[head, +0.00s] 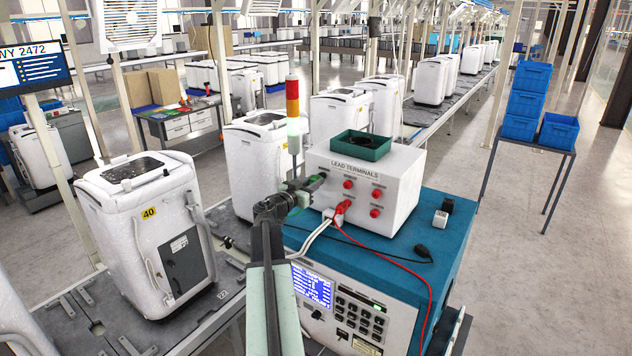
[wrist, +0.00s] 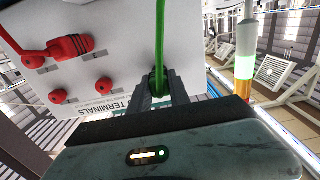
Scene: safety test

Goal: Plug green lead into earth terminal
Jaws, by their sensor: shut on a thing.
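The white terminal box (head: 400,190), marked LEAD TERMINALS, carries several red terminals on its front; it fills the upper left of the wrist view (wrist: 115,60). My gripper (head: 314,185) is at the left part of that face. In the wrist view, my gripper (wrist: 158,88) is shut on the green lead (wrist: 160,40), whose cable runs up across the panel. The lead's tip is hidden between the fingers, so I cannot tell whether it touches or enters a socket. No earth terminal can be made out. A red plug (wrist: 72,47) sits at one red terminal.
The box stands on a blue-topped tester (head: 450,250) with a screen. A red cable (head: 420,280) and a black lead (head: 385,255) lie across its top. A green tray (head: 362,146) rests on the box. A signal tower (head: 293,110) stands behind my gripper; a white washer (head: 145,230) is left.

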